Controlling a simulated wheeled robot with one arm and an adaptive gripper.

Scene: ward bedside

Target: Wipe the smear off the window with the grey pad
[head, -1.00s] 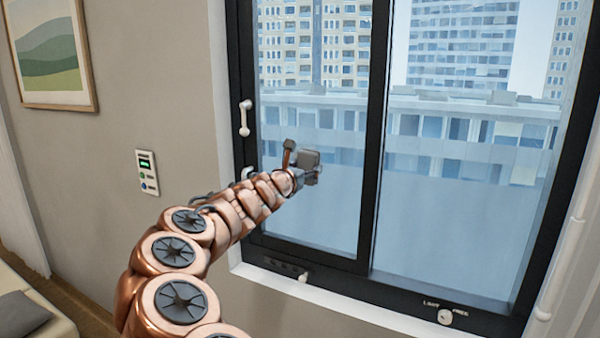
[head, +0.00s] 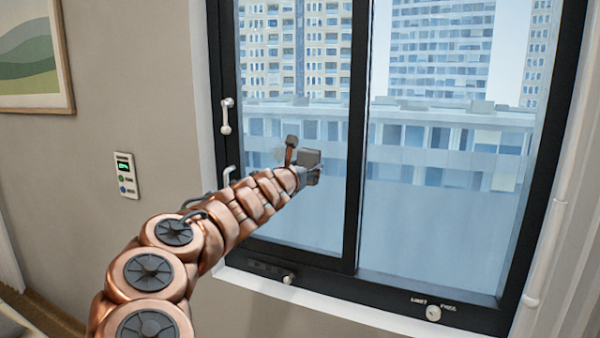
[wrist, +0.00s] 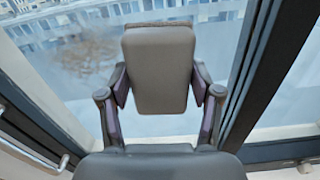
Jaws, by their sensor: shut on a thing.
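My gripper (head: 301,176) is shut on the grey pad (wrist: 158,70), its two fingers pressing the pad's sides in the wrist view. The pad also shows in the head view (head: 310,158), in front of the left pane of the window (head: 305,215). The smear (wrist: 88,55) is a faint brownish blotch on the glass, left of the pad in the wrist view. In the head view it is at most a faint patch beside the gripper. I cannot tell whether the pad touches the glass.
The dark upright bar (head: 355,150) between the panes stands right of the pad. White handles (head: 226,116) sit on the left frame, and knobs (head: 433,313) on the bottom frame. A wall panel (head: 126,176) and a picture (head: 35,55) are on the left wall.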

